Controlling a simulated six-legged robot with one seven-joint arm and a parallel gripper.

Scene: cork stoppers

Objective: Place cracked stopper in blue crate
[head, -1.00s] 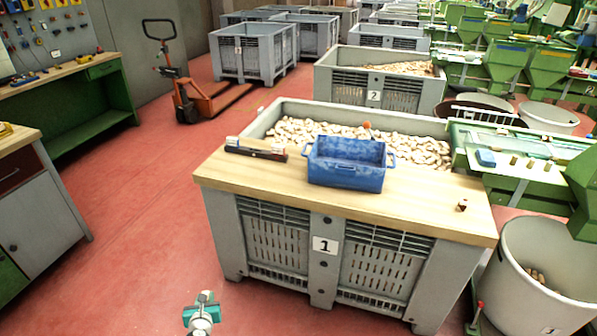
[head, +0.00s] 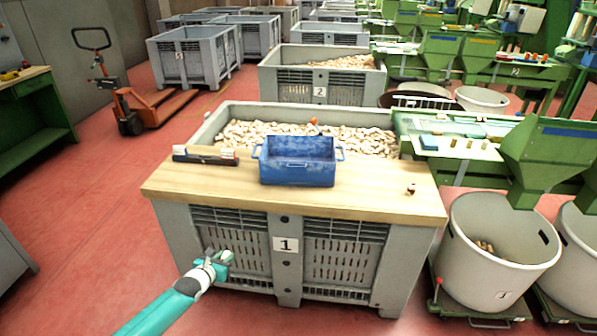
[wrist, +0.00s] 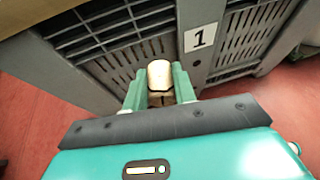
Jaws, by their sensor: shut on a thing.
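The blue crate (head: 297,175) stands upright on the wooden board across the front of grey bin 1. My gripper (head: 226,258) is low in front of that bin, below the board and apart from the crate. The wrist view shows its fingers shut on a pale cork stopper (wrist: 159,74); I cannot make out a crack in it. Another small stopper (head: 411,188), brown with a dark mark, sits near the right end of the board. The crate's floor is mostly hidden.
Loose corks (head: 260,132) fill the bin behind. A white tub (head: 490,260) stands at right. Red floor is open at left.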

